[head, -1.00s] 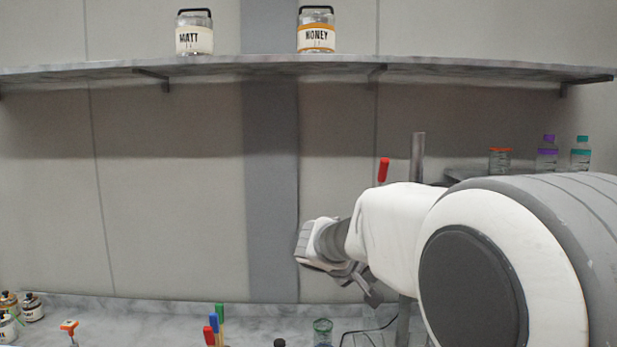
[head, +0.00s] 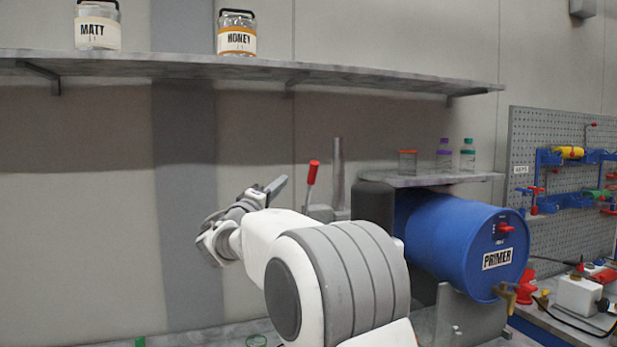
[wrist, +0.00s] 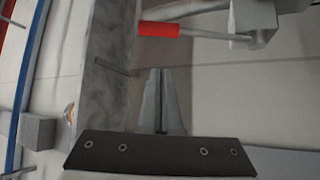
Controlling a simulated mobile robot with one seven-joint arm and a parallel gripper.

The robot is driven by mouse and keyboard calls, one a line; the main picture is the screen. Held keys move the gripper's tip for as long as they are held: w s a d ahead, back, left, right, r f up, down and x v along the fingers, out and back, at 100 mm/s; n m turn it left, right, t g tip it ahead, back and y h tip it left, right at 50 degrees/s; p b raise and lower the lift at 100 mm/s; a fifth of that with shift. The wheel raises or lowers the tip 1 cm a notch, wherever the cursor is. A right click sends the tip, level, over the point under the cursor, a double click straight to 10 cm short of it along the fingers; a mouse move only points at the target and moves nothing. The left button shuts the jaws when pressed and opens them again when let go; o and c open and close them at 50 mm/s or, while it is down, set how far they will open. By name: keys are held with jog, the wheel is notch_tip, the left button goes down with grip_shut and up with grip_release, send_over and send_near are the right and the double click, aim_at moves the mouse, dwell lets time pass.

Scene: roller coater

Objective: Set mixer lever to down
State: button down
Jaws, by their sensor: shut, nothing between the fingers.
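The mixer lever (head: 312,178) is a thin grey rod with a red grip, standing nearly upright with the grip at the top, beside a grey post in the head view. In the wrist view the lever's red grip (wrist: 158,29) and rod lie across the top, joined to a grey block at right. My gripper (head: 275,187) is just left of the lever in the head view, apart from it in the picture. In the wrist view my gripper (wrist: 160,75) has its fingers together with nothing between them, below the red grip. The lever's lower end is partly hidden behind my arm.
A blue PRIMER drum (head: 455,240) lies to the right of the lever. A small shelf (head: 430,180) with several bottles is above it. A long shelf (head: 250,68) with two jars runs along the wall. A tool pegboard (head: 560,200) stands far right. The wall left of my gripper is clear.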

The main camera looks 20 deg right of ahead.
notch_tip(320, 180, up, 2)
jog(key=p, duration=0.5)
send_over(309, 194)
jog(key=s+a, duration=0.2)
jog(key=shift+w+a+r, duration=0.1)
jog(key=shift+b, duration=0.35)
